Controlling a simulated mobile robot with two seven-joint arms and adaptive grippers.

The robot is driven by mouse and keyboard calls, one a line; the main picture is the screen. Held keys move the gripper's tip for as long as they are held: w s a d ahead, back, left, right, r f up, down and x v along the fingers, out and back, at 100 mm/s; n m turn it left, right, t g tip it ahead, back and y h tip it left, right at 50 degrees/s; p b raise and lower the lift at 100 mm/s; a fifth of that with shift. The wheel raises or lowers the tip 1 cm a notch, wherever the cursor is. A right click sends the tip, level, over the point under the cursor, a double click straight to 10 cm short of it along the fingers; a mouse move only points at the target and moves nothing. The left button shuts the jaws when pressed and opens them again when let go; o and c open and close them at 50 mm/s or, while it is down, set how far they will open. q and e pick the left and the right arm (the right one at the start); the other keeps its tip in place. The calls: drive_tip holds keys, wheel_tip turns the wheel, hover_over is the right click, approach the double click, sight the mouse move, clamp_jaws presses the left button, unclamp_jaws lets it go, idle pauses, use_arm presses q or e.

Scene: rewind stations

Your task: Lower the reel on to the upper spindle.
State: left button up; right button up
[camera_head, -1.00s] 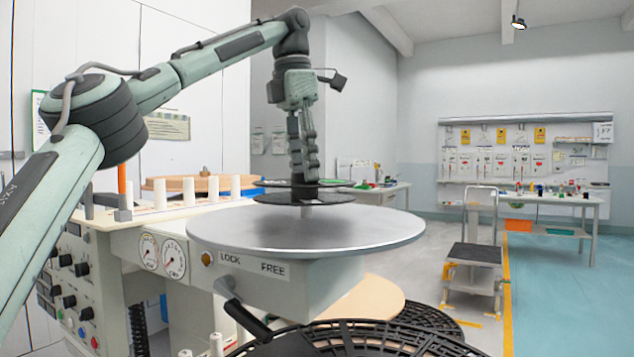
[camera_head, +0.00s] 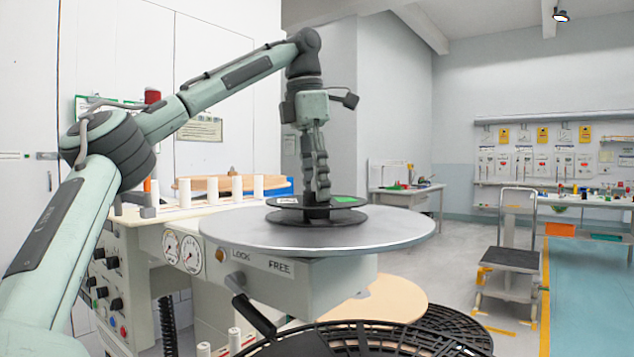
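The black reel (camera_head: 290,213) has two thin flanges and a green patch on its upper flange. It sits level at the middle of the round grey metal disc (camera_head: 395,236), its lower flange at or very close to the disc's surface. The upper spindle is hidden by the reel. My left gripper (camera_head: 318,194) points straight down, its fingers closed together at the reel's hub. The fingertips are partly hidden by the upper flange. My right gripper is out of view.
A lever (camera_head: 250,310) hangs below the disc, under LOCK and FREE labels. White posts (camera_head: 213,190) stand behind the disc at left. Black slotted rings (camera_head: 440,325) and a tan disc (camera_head: 385,297) lie below. A cart (camera_head: 510,258) stands on the right; the floor around it is clear.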

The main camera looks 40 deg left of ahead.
use_arm(q)
drive_tip(key=shift+o, duration=1.3)
drive_tip(key=shift+r, duration=0.15)
wheel_tip(320, 180, up, 8)
drive_tip(key=shift+s+a+f, duration=0.2)
drive_tip(key=shift+s+f, duration=0.05)
drive_tip(key=shift+s, duration=0.15)
